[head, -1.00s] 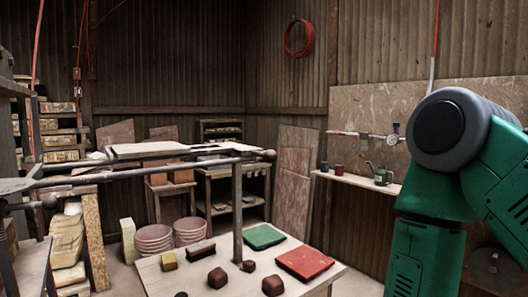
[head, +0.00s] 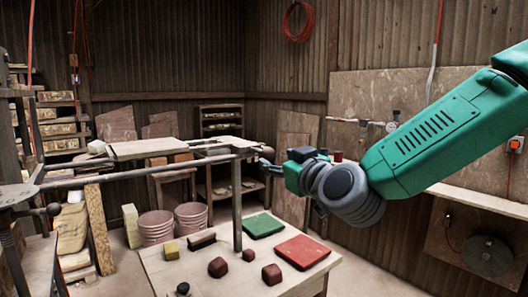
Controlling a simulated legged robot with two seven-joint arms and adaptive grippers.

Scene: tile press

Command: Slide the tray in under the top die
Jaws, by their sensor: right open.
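A pale, flat tray-like piece (head: 150,148) lies across the metal rails (head: 150,173) left of centre, with a lighter section at its right end. A dark metal plate (head: 16,194) of the press shows at the left edge; I cannot tell whether it is the top die. My right gripper (head: 268,168) points left, just right of the rails' knobbed end. It is open, small and partly dark, and seems to hold nothing. I cannot tell how near it is to the tray in depth. My left gripper is out of view.
Below the rails a worktable (head: 170,272) bears a green pad (head: 264,226), a red pad (head: 302,251), a brush and several dark lumps. A post (head: 237,205) rises from it under the rails. Pink pots (head: 155,228) stand behind. A shelf (head: 480,200) lies beyond my right arm.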

